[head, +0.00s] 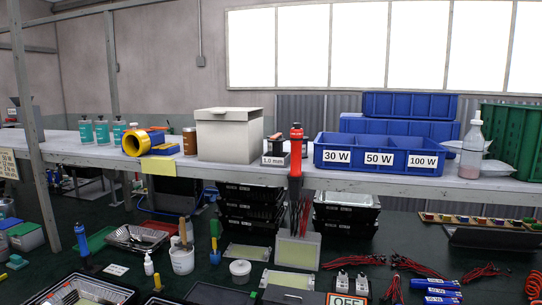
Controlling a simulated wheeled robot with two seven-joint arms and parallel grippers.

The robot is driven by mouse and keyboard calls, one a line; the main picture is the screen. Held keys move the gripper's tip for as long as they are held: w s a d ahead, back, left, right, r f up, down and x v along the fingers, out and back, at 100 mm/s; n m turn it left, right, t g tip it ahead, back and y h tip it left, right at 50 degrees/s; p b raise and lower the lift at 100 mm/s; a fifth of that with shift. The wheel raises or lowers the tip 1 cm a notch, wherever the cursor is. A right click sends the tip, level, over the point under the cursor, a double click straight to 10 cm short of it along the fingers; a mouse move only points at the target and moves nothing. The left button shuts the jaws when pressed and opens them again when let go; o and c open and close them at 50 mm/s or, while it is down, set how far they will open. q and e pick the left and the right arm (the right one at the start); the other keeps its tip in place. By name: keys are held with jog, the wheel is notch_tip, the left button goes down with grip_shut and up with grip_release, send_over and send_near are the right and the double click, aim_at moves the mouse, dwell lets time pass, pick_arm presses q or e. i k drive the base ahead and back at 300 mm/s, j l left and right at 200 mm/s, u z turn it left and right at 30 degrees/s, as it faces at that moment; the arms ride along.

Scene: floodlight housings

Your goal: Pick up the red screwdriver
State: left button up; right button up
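A tall red and black tool (296,150), which looks like the red screwdriver, stands upright near the middle of the head view. It overlaps the front edge of the shelf, and its lower part runs down in front of the dark area below. I cannot tell what holds it up. Neither my left nor my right gripper shows in the head view.
The shelf (240,169) holds a grey box (229,150), yellow tape (135,143) and a blue bin (332,170) with wattage labels. On the dark surface below are a blue-handled tool (80,238), a white pot (182,262) and red wires (417,267).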

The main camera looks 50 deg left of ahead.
aim_at(296, 136)
jog(key=u, duration=1.4)
